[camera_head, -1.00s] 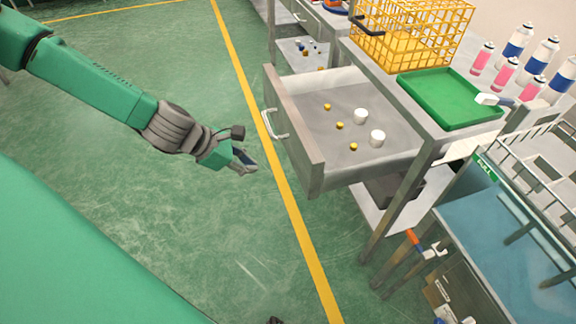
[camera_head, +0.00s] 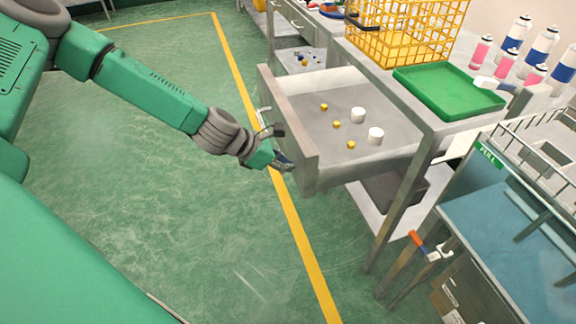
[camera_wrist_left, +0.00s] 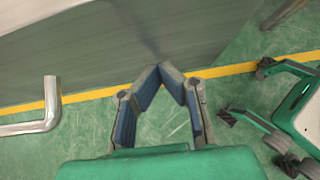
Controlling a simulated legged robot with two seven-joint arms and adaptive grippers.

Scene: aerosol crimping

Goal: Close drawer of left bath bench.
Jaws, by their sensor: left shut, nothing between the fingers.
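The drawer (camera_head: 310,172) of the bench is pulled out. Small gold pieces and two white cylinders lie on its floor. Its front panel faces left, towards my arm. My left gripper (camera_head: 285,163) is shut and empty, at the outer face of the drawer front; I cannot tell whether it touches. In the left wrist view the shut fingertips (camera_wrist_left: 165,70) point at the grey drawer front (camera_wrist_left: 150,45). The bar handle (camera_wrist_left: 42,112) is left of the fingers there. My right gripper is not in view.
On the bench top stand a yellow wire basket (camera_head: 408,32), a green tray (camera_head: 447,92) and several bottles. A blue-topped table (camera_head: 505,235) stands at the lower right. Another bench with a drawer is at the back. The green floor left of the drawer is clear.

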